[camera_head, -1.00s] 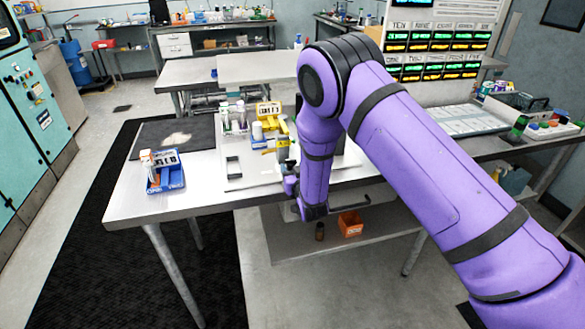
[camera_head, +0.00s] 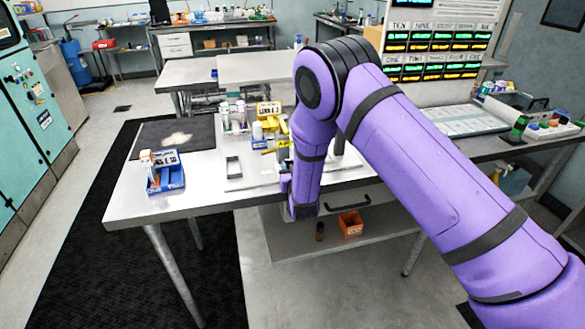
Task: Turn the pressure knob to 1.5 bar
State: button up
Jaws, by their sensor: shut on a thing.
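My arm (camera_head: 322,110) reaches down to the front edge of the workbench (camera_head: 205,202). My gripper (camera_head: 285,184) shows only as a small dark part at the left of the wrist, near the bench's front edge, and is shut. The arm hides most of it. The pressure knob is not clearly visible, and its setting cannot be read. A yellow and grey device (camera_head: 283,143) stands on the bench just behind the gripper.
A blue bin (camera_head: 167,183) stands at the bench's left end. An orange bin (camera_head: 350,224) and a dark bottle (camera_head: 320,231) stand on the shelf below.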

dwell(0.3)
jog(key=o, duration=0.7)
jog(key=s, duration=0.3)
jog(key=s+d, duration=0.1)
jog(key=s, duration=0.3)
jog(key=s+d, duration=0.1)
jog(key=s, duration=0.2)
jog(key=shift+s, duration=0.35)
jog(key=shift+o, duration=0.3)
